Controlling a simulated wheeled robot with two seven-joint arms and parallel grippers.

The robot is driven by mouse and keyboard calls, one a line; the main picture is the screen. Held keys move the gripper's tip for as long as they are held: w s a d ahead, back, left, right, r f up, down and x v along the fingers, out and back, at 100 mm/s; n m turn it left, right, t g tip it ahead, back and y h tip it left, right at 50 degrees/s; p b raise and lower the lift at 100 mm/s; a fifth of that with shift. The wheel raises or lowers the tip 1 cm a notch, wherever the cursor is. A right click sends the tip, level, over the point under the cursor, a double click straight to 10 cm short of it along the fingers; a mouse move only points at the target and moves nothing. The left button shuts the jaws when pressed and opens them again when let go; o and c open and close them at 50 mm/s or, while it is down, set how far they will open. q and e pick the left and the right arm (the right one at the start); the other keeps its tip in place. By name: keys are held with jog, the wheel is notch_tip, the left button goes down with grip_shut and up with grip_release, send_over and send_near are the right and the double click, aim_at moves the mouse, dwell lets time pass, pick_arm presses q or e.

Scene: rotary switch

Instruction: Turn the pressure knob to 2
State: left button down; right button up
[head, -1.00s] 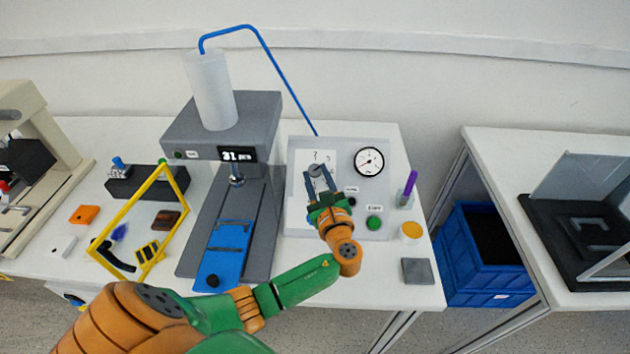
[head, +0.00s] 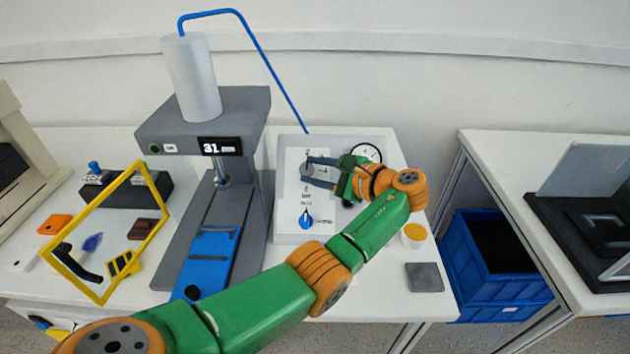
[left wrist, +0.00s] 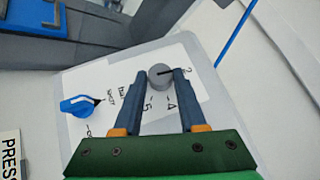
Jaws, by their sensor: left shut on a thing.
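A round grey knob (left wrist: 160,76) with a black pointer line sits on the white dial plate of a grey control panel (head: 288,143). In the left wrist view its line points right, towards a small numeral that looks like a 2; marks 4 and 5 lie below the knob. My left gripper (head: 306,171) is shut on this knob, one finger on either side; it also shows in the left wrist view (left wrist: 160,80). In the head view it reaches in from the right and hides part of the panel. My right gripper is out of view.
A blue pointer knob (head: 306,221) is lower on the same panel. A pressure gauge (head: 367,152) is partly behind my gripper. A grey press (head: 220,110) with a blue hose stands left.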

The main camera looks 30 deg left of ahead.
pick_arm(q)
jog(key=shift+w+n+g+b, duration=0.1)
jog(key=shift+n+g+b, duration=0.4)
jog(key=shift+n+b, duration=0.1)
jog(key=c, duration=0.6)
grip_release()
jog(key=shift+a, duration=0.1)
jog(key=shift+o, duration=0.7)
jog(key=shift+a, duration=0.1)
